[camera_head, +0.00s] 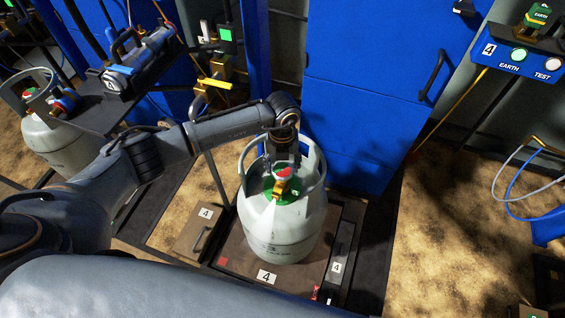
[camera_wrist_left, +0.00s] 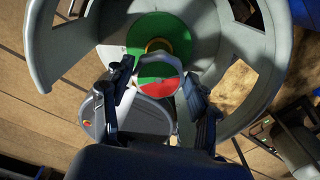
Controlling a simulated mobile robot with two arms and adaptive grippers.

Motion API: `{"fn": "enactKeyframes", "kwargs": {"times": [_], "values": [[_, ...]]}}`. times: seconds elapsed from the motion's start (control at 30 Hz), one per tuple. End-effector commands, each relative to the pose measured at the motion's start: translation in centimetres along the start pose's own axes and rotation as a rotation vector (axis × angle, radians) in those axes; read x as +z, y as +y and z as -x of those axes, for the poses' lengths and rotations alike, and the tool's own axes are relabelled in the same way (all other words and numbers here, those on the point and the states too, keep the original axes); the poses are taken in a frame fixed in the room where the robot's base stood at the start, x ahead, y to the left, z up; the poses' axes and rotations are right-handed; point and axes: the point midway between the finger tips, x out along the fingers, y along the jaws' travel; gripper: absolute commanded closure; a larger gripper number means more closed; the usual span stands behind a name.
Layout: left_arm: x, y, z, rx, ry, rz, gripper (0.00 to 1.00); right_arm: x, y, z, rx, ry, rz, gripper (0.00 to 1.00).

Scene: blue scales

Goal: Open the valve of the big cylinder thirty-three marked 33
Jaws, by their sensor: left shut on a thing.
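The big grey-white cylinder (camera_head: 282,228) stands upright on a scale platform (camera_head: 235,262) marked 4. No number 33 is readable on it. Its collar ring surrounds a green top with a brass valve (camera_head: 279,188). The valve's round knob (camera_head: 284,172) shows red; in the left wrist view the knob (camera_wrist_left: 158,76) has a face part green, part red. My left gripper (camera_head: 285,158) reaches down inside the collar from above. In the wrist view its two dark fingers (camera_wrist_left: 158,86) are shut on the knob's sides. My right gripper is in neither view.
The collar ring (camera_wrist_left: 245,75) curves closely around my left fingers. A blue cabinet (camera_head: 370,80) stands behind the cylinder. Another grey cylinder (camera_head: 62,140) stands at the left. A yellow-handled valve (camera_head: 214,84) is behind my arm. An EARTH/TEST panel (camera_head: 520,55) hangs at upper right.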

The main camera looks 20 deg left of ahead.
Motion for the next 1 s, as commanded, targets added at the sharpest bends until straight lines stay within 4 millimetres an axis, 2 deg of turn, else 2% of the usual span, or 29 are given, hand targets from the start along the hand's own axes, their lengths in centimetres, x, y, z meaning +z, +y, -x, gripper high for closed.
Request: {"fn": "enactKeyframes", "kwargs": {"times": [0.47, 0.5, 0.6, 1.0], "values": [[-0.04, 0.05, -0.07, 0.002, 0.001, 0.013, 0.72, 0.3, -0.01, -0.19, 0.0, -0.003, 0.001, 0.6], [-0.04, 0.05, -0.07, 0.002, 0.001, 0.013, 0.37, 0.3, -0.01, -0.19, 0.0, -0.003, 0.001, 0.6], [-0.04, 0.04, -0.06, 0.001, 0.001, 0.013, 0.18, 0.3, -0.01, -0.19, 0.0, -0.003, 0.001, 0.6], [0.06, -0.01, 0.45, -0.001, -0.001, 0.012, 0.18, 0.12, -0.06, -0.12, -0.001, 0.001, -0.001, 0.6]]}}
